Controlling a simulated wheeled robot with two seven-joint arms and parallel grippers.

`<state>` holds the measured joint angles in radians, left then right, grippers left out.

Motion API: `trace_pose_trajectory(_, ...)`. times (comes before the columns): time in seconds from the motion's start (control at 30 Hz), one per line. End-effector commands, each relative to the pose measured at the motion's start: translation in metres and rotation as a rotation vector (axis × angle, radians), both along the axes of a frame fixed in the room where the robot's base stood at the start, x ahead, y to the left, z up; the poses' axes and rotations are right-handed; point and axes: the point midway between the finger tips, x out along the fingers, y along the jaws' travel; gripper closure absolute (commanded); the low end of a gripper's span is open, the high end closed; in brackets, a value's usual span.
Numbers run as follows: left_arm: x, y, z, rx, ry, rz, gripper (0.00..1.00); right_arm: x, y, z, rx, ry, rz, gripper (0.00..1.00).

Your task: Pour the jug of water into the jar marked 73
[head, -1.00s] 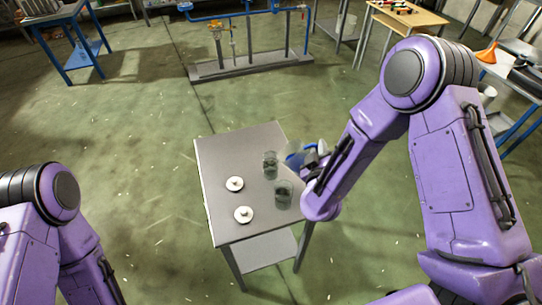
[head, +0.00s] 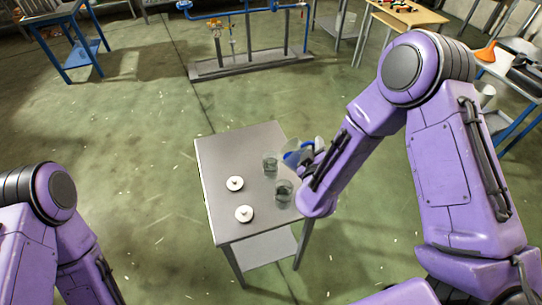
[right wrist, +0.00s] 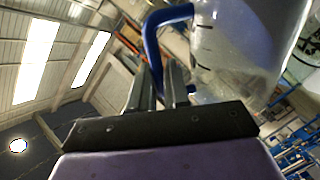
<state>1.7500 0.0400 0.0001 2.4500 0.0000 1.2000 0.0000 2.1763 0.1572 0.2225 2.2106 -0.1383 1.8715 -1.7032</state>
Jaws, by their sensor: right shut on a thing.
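My right gripper (head: 308,151) is shut on the blue handle of a clear jug (head: 289,147) and holds it over the right edge of the small grey table, by the far jar. In the right wrist view the fingers (right wrist: 158,88) close around the blue handle (right wrist: 153,38), and the clear jug body (right wrist: 235,45) looks tilted. Two open glass jars stand on the table: a far one (head: 270,166) and a near one (head: 284,194). I cannot read any number on them. My left gripper is out of view.
Two white lids (head: 235,183) and (head: 244,214) lie on the grey table (head: 225,150), left of the jars. The table's far left part is bare. A blue pipe rig (head: 250,66) stands on the floor beyond. Floor around the table is clear.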

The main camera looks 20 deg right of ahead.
Motion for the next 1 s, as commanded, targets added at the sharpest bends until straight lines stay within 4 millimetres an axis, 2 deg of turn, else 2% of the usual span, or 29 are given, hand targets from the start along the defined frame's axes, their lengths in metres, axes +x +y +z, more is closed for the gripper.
trace_pose_trajectory(1.0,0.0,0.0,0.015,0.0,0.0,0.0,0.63,-0.001,0.0,0.012,-0.078,0.049,-0.012,1.0)
